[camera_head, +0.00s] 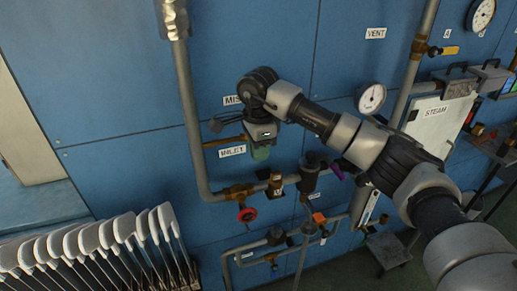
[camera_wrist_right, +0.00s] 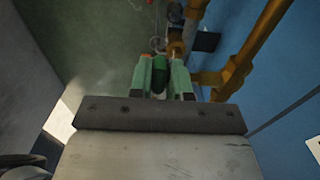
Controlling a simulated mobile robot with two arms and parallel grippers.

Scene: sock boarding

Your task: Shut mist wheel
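The label that starts "MIS" (camera_head: 232,100) is on the blue wall in the head view, partly covered by my right wrist. My right gripper (camera_head: 261,150) points down in front of the pipework beside this label. In the right wrist view, a dark green rounded part (camera_wrist_right: 160,76), possibly the mist wheel, sits between the pale green fingers of my right gripper (camera_wrist_right: 163,84). The gap around it is very small, and I cannot tell whether the fingers touch it. In the head view the gripper hides this part. My left gripper is not in view.
A red wheel (camera_head: 247,215) sits on the pipe below the "INLET" label (camera_head: 232,151). Grey pipe (camera_head: 187,110) runs down just left of the gripper. White sock boards (camera_head: 100,237) stand at lower left. A gauge (camera_head: 372,98) and a "STEAM" box (camera_head: 437,118) are to the right.

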